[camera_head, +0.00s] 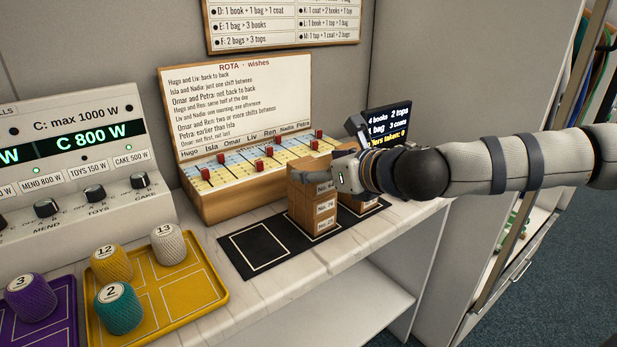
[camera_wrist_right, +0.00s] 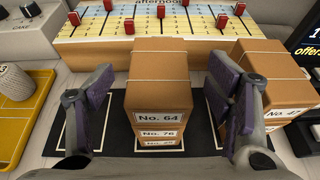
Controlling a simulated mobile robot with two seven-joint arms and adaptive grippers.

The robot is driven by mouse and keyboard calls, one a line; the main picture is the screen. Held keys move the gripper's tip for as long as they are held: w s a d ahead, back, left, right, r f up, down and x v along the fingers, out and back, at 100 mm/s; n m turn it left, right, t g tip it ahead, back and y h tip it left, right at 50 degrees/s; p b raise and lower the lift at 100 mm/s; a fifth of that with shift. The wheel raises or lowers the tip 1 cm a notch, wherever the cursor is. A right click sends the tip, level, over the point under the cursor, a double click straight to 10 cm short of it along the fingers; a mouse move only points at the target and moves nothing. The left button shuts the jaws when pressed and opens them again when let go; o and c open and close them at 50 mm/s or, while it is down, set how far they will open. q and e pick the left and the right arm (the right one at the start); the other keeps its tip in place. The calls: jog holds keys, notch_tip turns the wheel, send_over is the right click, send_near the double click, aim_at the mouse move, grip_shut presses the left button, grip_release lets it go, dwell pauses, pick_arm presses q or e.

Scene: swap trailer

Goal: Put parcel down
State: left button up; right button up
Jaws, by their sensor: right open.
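A stack of brown parcels (camera_head: 312,212) stands on the middle square of a black mat (camera_head: 236,254). Its labels read No. 64 on top, No. 76 below, and a lowest one that is hard to read. My right gripper (camera_wrist_right: 160,88) is open, with one finger on each side of the top parcel, No. 64 (camera_wrist_right: 160,88). Gaps show between the fingers and the parcel in the right wrist view. A second parcel pile (camera_wrist_right: 275,75), labelled No. 47, stands on the right square, partly behind my right finger. The left square (camera_head: 266,244) is bare. My left gripper is out of view.
A rota board (camera_head: 240,100) with red pegs stands right behind the mat. A dark screen (camera_head: 388,120) is behind my right wrist. A yellow tray (camera_head: 190,305) with numbered spools and a switch panel (camera_head: 60,160) are to the left. The counter's front edge is close.

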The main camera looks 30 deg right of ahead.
aim_at(311, 166)
jog(key=w+f, duration=0.2)
jog(key=w, duration=0.1)
jog(key=shift+a+f+b, duration=0.15)
jog(key=shift+b, duration=0.25)
jog(key=shift+w+r, duration=0.15)
jog(key=shift+r, duration=0.25)
jog(key=shift+c, duration=0.3)
jog(key=c, duration=1.3)
jog(key=shift+o, duration=0.2)
